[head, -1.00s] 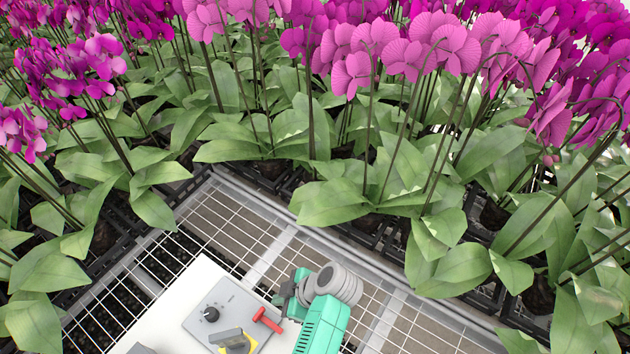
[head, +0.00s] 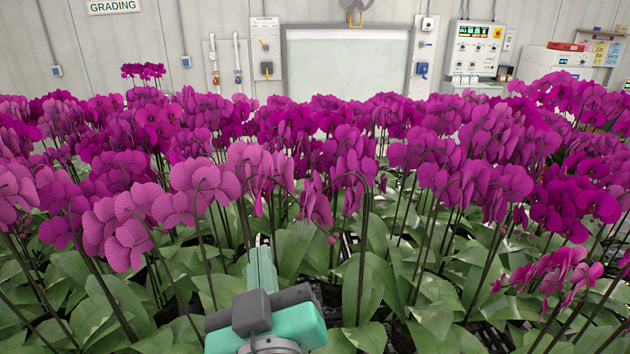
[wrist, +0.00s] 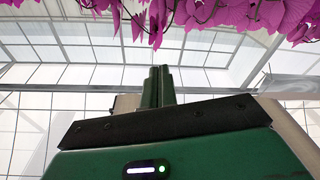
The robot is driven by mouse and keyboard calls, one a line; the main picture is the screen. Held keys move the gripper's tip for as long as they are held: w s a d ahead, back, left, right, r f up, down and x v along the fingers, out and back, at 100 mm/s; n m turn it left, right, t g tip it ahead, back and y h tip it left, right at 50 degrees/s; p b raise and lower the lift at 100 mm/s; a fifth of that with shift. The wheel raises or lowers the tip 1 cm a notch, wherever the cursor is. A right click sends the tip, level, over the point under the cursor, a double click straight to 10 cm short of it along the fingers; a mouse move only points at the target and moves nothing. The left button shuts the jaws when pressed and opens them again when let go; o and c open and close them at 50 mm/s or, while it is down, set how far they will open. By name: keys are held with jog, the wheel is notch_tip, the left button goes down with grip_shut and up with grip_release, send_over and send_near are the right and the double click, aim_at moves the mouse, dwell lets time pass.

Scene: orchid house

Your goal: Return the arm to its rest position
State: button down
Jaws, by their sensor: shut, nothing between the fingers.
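My gripper (head: 263,268) shows at the bottom of the head view, green with a dark grey block behind its fingers. Its fingers are together and point away toward the orchids, with nothing between them. In the wrist view my gripper (wrist: 160,85) has its two dark green fingers side by side, pointing up in the picture. Pink orchid blooms (wrist: 210,14) hang across the top of the wrist view beyond the fingertips.
Dense magenta orchids (head: 360,170) with broad green leaves (head: 300,245) surround the gripper, stems close on both sides. A whiteboard-like panel (head: 346,75), a control box (head: 478,45) and a GRADING sign (head: 113,6) are on the back wall.

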jog(key=s+d+r+m+t+h+p, duration=0.2)
jog(key=s+d+r+m+t+p, duration=0.15)
jog(key=s+r, duration=0.45)
jog(key=s+d+r+m+t+h+p, duration=0.2)
jog(key=s+d+r+m+t, duration=0.15)
jog(key=r, duration=0.85)
notch_tip(320, 180, up, 17)
jog(key=n+p, duration=0.1)
jog(key=p, duration=1.5)
jog(key=shift+a+f+g+p, duration=0.15)
jog(key=shift+f+g+p, duration=0.05)
jog(key=shift+g+p, duration=0.2)
jog(key=shift+s, duration=0.1)
